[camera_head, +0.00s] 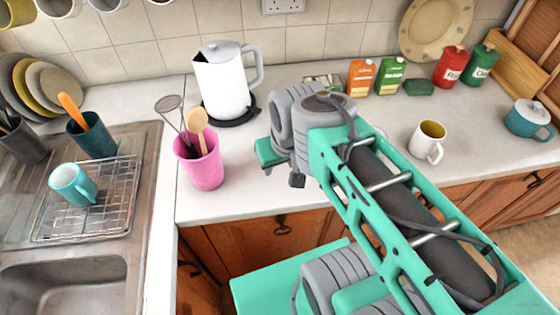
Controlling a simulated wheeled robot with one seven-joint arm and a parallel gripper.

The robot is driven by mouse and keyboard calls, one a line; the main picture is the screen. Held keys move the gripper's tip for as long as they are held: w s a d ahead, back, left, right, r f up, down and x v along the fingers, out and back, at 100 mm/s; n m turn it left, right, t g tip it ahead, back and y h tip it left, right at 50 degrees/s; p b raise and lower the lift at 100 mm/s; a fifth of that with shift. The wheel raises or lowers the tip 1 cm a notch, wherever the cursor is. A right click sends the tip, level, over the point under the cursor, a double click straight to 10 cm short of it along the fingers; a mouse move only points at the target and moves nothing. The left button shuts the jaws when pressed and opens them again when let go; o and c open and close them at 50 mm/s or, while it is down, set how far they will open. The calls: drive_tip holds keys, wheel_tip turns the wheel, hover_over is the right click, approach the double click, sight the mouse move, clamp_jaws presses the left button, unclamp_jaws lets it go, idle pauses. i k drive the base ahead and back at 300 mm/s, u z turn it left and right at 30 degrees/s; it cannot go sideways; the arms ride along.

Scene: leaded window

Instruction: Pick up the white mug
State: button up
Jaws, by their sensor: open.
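A white mug (428,142) with a yellow inside stands upright on the counter, right of my forearm, its handle toward the lower right. My gripper (284,166) shows only in part at the end of my arm, over the counter left of the mug. It is open and well apart from the mug. My wrist and forearm hide much of it, and I see nothing held.
A pink utensil pot (203,168) and a white kettle (222,82) stand left of my gripper. Several tins and cartons, including a red tin (451,68), line the back. The counter around the mug is clear.

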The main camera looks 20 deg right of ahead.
sight(429, 134)
drive_tip(key=z, duration=0.5)
drive_tip(key=k, duration=0.85)
drive_tip(key=z, duration=0.9)
drive_tip(key=i, duration=0.55)
